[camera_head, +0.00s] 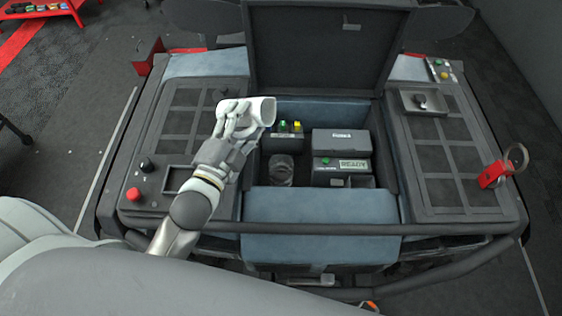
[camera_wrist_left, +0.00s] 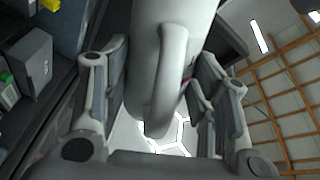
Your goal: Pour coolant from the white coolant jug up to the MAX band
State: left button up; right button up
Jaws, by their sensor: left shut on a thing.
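The white coolant jug (camera_head: 262,109) is tipped well over above the left part of the open bay, a round end facing right. My left gripper (camera_head: 233,123) is shut on it. In the left wrist view the jug's white body (camera_wrist_left: 172,20) and curved handle (camera_wrist_left: 168,80) are between the fingers. A dark round vessel (camera_head: 281,170) sits low in the bay, below and to the right of the gripper. I cannot tell if it is the coolant reservoir. No MAX band or liquid can be made out. My right gripper is not in view.
In the bay are a green and a yellow cap (camera_head: 290,126), a grey box (camera_head: 342,142) and a box marked READY (camera_head: 341,166). The raised dark lid (camera_head: 325,50) stands behind. A red button (camera_head: 133,194) is at left, a red ringed item (camera_head: 493,174) at right.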

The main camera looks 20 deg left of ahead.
pick_arm(q)
jog(key=shift+f+m+b, duration=0.2)
jog(key=shift+m+b, duration=0.25)
jog(key=shift+m, duration=0.05)
jog(key=shift+d+f+m, duration=0.15)
jog(key=shift+d+m, duration=0.2)
jog(key=shift+m, duration=0.15)
jog(key=shift+w+a+f, duration=0.1)
jog(key=shift+w+a, duration=0.15)
jog(key=shift+a, duration=0.35)
dwell(0.3)
jog(key=shift+s+a+f+m, duration=0.15)
jog(key=shift+a+m, duration=0.15)
jog(key=shift+m, duration=0.3)
dwell(0.7)
